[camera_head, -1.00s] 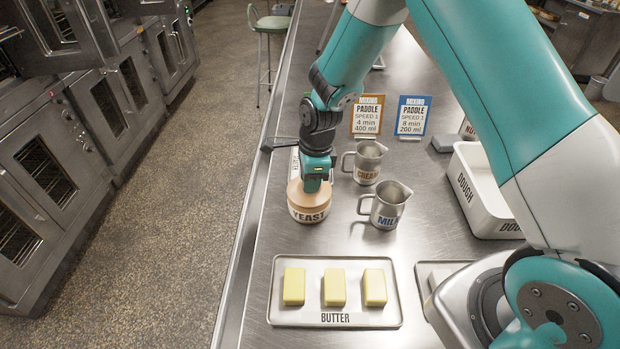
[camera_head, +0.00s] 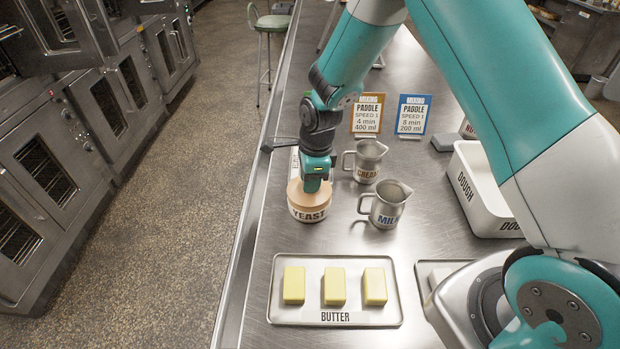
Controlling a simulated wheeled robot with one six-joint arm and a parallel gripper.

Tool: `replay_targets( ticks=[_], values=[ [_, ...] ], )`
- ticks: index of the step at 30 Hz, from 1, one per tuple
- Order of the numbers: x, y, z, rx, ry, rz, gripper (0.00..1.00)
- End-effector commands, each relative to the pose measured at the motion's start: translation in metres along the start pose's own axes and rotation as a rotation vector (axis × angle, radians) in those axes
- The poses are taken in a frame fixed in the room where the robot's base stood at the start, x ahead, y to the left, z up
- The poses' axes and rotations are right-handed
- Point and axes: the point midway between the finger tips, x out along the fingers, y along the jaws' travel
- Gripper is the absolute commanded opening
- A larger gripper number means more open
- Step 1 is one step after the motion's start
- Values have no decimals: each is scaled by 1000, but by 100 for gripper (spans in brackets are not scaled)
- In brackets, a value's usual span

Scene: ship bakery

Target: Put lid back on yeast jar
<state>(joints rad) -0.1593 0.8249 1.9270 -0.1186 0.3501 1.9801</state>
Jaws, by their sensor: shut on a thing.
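The yeast jar (camera_head: 308,215) stands upright on the steel counter near its left edge, with its YEAST label facing me. The tan lid (camera_head: 300,193) is at the top of the jar, level as far as I can see. My gripper (camera_head: 313,187) points down over the jar and is shut on the lid. My gripper hides part of the lid. I cannot tell whether the lid is fully seated on the rim.
A cream jug (camera_head: 368,165) and a milk jug (camera_head: 384,210) stand close to the right of the jar. A butter tray (camera_head: 285,318) lies in front. Two mixing cards (camera_head: 367,118) stand behind. A dough tub (camera_head: 475,200) is at the right.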

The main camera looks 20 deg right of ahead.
Motion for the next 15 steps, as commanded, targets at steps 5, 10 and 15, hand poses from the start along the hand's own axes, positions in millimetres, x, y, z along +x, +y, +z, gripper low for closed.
replay_targets(
  ticks=[5, 10, 15],
  values=[
    [0, 0, 0, 0, 0, 0, 0],
    [0, 0, 0, 0, 0, 0, 0],
    [0, 0, 0, 0, 0, 0, 56]
  ],
)
